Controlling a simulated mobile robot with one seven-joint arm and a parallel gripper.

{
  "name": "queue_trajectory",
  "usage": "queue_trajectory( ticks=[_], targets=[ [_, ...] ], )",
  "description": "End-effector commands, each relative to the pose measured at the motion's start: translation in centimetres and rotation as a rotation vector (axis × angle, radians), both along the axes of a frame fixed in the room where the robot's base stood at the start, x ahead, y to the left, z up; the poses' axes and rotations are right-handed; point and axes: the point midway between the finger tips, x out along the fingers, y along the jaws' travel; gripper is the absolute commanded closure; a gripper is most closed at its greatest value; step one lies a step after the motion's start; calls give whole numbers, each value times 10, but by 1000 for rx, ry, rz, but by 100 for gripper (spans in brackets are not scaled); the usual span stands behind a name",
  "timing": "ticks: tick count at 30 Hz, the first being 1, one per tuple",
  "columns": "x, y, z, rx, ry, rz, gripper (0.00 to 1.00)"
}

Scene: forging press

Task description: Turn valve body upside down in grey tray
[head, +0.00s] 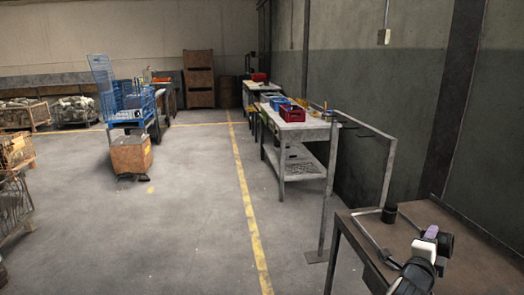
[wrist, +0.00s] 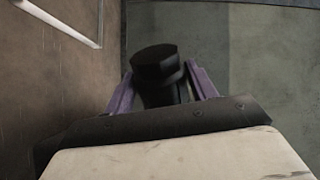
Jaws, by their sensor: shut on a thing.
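My gripper (head: 431,233) is at the lower right of the head view, above the brown table. In the wrist view its two purple fingers (wrist: 160,74) are shut on a dark valve body (wrist: 156,64), one finger on each side. A round black end of the valve body points away from my palm; the lower part is hidden by my gripper. In the head view a dark round part of the valve body (head: 446,243) shows beside the fingers.
The brown table (head: 400,230) stands against the wall. A short black cylinder (head: 390,213) stands on it, left of my gripper. A grey workbench (head: 300,130) with red and blue bins is farther back. A metal rail post (head: 326,200) stands between them.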

Motion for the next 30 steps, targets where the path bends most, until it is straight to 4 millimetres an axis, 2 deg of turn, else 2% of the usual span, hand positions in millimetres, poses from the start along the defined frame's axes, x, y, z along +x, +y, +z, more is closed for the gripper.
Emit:
queue_trajectory(
  ticks=[5,16,25,30],
  targets=[
    [0,1,1,127,-157,1,69],
    [0,1,1,169,-205,1,69],
    [2,2,0,528,-626,4,69],
    [0,1,2,647,-763,2,69]
  ],
)
